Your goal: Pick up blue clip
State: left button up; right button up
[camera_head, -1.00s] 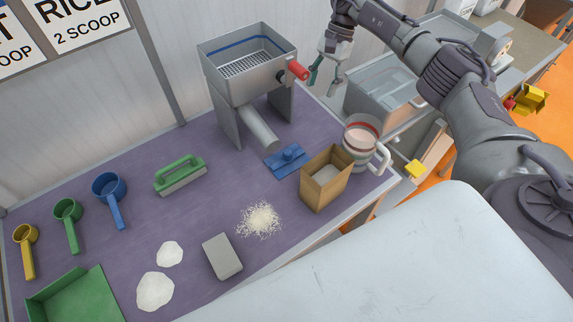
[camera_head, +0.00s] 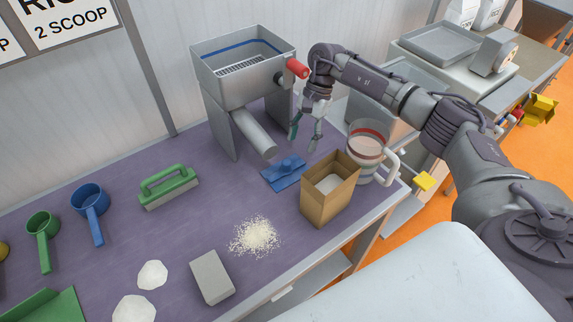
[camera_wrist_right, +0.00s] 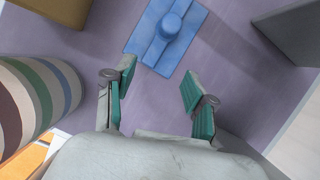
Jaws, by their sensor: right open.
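The blue clip (camera_head: 284,172) lies flat on the purple table mat, in front of the grey machine's spout. It is a flat blue plate with a round knob on top. In the right wrist view the clip (camera_wrist_right: 166,34) lies beyond the fingertips, near the top centre. My right gripper (camera_head: 304,136) is above the table, behind and slightly right of the clip. Its teal-padded fingers (camera_wrist_right: 156,88) are apart with nothing between them. My left gripper is not in view.
A cardboard box (camera_head: 330,191) and a striped pitcher (camera_head: 366,152) stand close to the clip's right. The grey machine (camera_head: 241,70) with its spout (camera_head: 254,134) stands to the left. A rice pile (camera_head: 254,237) and a green-handled brush (camera_head: 168,187) lie on the mat (camera_head: 205,215).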

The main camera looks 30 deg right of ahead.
aim_at(288, 161)
jog(key=a, duration=0.1)
jog(key=s+a+p, duration=0.1)
jog(key=a, duration=0.1)
jog(key=shift+s+a, duration=0.2)
jog(key=shift+a, duration=0.05)
jog(key=p+x, duration=0.1)
jog(key=x, duration=0.1)
jog(key=p+x, duration=0.1)
jog(key=x, duration=0.2)
jog(key=shift+s+a+r, duration=0.15)
jog(key=shift+a, duration=0.2)
grip_shut()
